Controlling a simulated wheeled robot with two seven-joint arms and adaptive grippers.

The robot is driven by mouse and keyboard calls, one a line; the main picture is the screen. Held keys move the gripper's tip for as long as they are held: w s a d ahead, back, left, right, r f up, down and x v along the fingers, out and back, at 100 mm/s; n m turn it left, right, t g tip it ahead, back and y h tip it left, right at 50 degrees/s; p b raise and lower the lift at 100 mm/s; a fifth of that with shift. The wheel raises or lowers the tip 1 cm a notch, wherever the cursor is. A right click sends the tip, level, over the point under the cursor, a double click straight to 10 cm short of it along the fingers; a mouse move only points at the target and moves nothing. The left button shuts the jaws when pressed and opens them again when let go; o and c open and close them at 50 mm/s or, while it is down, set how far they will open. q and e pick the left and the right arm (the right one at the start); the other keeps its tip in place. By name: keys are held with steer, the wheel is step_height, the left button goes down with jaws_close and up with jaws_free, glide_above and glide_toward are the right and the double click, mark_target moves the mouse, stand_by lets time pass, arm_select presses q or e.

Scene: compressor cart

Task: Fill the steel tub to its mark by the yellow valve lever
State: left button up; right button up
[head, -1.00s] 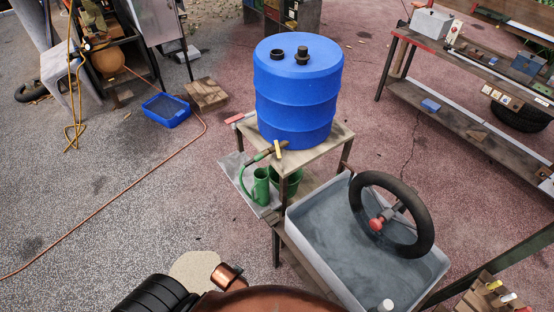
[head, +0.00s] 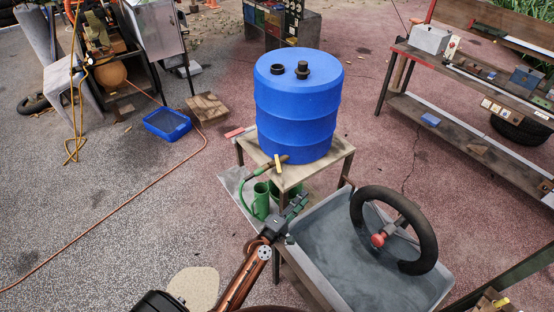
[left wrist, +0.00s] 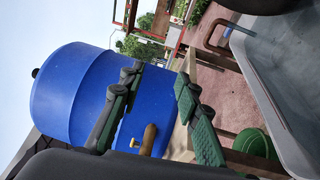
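A blue drum (head: 298,108) stands on a wooden stand (head: 335,160). A tap with a yellow lever (head: 277,163) comes out low on its front; the lever also shows in the left wrist view (left wrist: 134,143). A green hose (head: 243,188) bends down from the tap beside a green can (head: 261,200). A wide grey tub (head: 330,284) stands at the right; I cannot tell if it is the steel one, and no mark shows. My left gripper (head: 298,203) is open and empty, below and right of the lever, apart from it. My right gripper is not in view.
A green bucket (left wrist: 255,143) sits under the stand. A workbench (head: 465,140) is at the right. A blue tray (head: 167,124) and an orange hose (head: 110,213) lie on open floor at the left.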

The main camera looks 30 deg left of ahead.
arm_select(q)
steer(key=w+a+r+n+t+y, duration=0.1)
steer(key=w+a+r+n+y, duration=0.55)
steer(key=n, duration=0.65)
steer(key=n+g+y, duration=0.6)
steer(key=n+y, duration=0.2)
steer(key=n, duration=0.6)
glide_toward(277, 158)
steer(key=x, duration=0.2)
steer(key=shift+w+a, duration=0.1)
steer(key=shift+w, duration=0.2)
steer(key=shift+w+a+f+n, duration=0.1)
steer(key=shift+w+a+n, duration=0.1)
steer(key=shift+n, duration=0.2)
steer(key=x, duration=0.7)
steer(key=shift+a+b, duration=0.1)
steer(key=shift+b, duration=0.25)
steer(key=shift+c, duration=0.5)
jaws_close()
steer(key=shift+f, duration=0.1)
